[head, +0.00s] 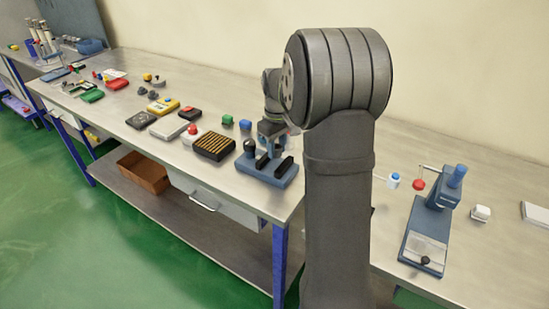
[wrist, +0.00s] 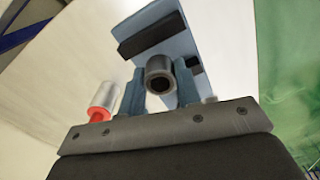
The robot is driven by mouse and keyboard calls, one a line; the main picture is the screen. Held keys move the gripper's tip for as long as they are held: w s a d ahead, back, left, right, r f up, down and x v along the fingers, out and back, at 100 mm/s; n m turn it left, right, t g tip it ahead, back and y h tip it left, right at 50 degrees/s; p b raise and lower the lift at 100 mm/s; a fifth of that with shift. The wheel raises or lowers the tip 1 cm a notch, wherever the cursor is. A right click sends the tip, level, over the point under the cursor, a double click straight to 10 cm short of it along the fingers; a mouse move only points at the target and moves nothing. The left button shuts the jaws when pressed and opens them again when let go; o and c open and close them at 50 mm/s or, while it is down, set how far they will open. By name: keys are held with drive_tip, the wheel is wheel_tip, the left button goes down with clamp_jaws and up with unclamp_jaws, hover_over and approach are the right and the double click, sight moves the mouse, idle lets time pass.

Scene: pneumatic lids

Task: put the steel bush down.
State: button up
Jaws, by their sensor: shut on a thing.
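The steel bush (wrist: 160,76) is a short grey cylinder with a dark bore, seen end-on in the wrist view. My gripper (wrist: 159,86) is shut on it, with one blue-grey finger on each side. Behind the bush is a blue fixture (wrist: 187,97) with black blocks. In the head view my gripper (head: 271,128) is low over the blue fixture (head: 280,180), which carries a black ball and black bars. The bush cannot be made out there. I cannot tell whether it touches the fixture.
A red-and-pale cylinder (wrist: 101,106) stands close left of my gripper in the wrist view. In the head view a slotted black-and-tan box (head: 213,146) and a red-topped white item (head: 192,133) stand to the left. A blue press (head: 430,220) stands at right.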

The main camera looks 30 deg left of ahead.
drive_tip(key=shift+a+f, duration=0.35)
drive_tip(key=shift+f, duration=1.85)
drive_tip(key=o, duration=1.1)
drive_tip(key=shift+f, duration=0.15)
drive_tip(key=shift+c, duration=0.2)
wheel_tip(320, 180, up, 12)
hover_over(275, 166)
drive_tip(key=shift+a+f, duration=0.1)
drive_tip(key=shift+f, duration=3.95)
